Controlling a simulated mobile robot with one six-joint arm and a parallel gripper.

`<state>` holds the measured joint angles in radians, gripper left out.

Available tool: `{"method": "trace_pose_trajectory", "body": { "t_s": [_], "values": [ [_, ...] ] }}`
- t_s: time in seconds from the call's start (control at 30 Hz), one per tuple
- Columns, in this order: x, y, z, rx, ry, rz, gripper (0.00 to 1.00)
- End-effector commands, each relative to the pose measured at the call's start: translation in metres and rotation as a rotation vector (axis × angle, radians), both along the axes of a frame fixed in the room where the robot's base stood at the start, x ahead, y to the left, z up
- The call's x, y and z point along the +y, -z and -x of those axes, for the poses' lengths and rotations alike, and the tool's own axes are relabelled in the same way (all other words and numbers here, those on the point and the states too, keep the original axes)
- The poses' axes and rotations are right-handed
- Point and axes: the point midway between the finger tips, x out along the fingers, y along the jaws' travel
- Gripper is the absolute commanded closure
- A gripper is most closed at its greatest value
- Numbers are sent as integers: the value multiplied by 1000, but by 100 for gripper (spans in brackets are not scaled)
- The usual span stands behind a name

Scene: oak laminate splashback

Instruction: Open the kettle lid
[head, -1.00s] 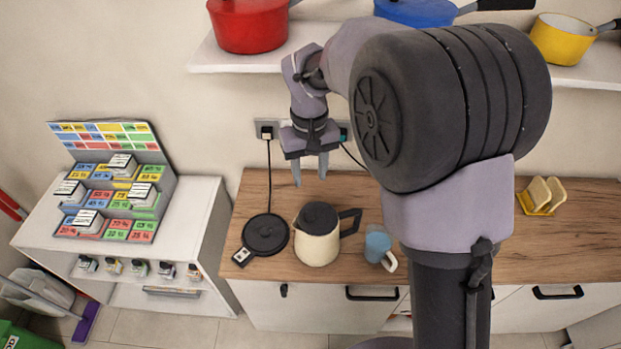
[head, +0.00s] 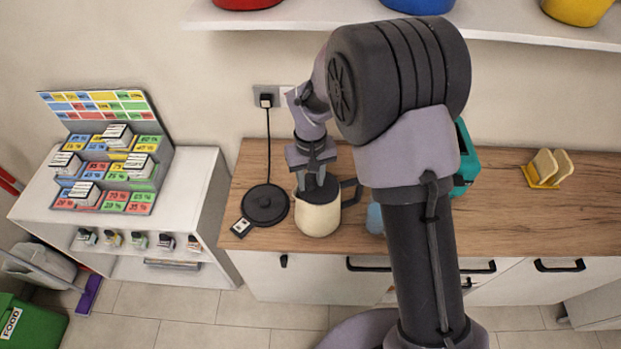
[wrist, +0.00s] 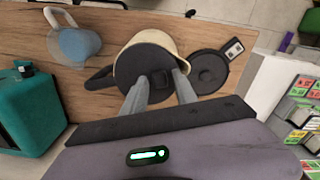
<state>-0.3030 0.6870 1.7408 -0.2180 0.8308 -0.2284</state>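The cream kettle (head: 318,219) stands upright on the wooden counter, its dark lid (head: 323,194) shut and its black handle (head: 351,190) to the right. It also shows in the wrist view (wrist: 171,43), with a small dark knob (wrist: 160,79) on the lid (wrist: 148,62). My gripper (head: 315,187) points down at the lid from above. In the wrist view its two fingers (wrist: 161,78) are apart, one each side of the knob. I cannot tell whether the fingertips touch the lid.
A black round kettle base (head: 265,204) is left of the kettle. A blue mug (head: 375,218) is to the right, partly behind my arm. A teal appliance (head: 466,160) and a toast rack (head: 545,172) are farther right. A shelf (head: 300,22) with pots hangs above.

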Motion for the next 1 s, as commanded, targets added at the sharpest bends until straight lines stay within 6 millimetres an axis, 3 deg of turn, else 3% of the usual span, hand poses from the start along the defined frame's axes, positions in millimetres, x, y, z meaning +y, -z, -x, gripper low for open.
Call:
{"method": "trace_pose_trajectory", "body": {
  "t_s": [0.03, 0.13, 0.17, 1.0],
  "values": [
    [0, 0, 0, 0, 0, 0, 78],
    [0, 0, 0, 0, 0, 0, 97],
    [0, 0, 0, 0, 0, 0, 100],
    [0, 0, 0, -1, 0, 0, 100]
  ]
}}
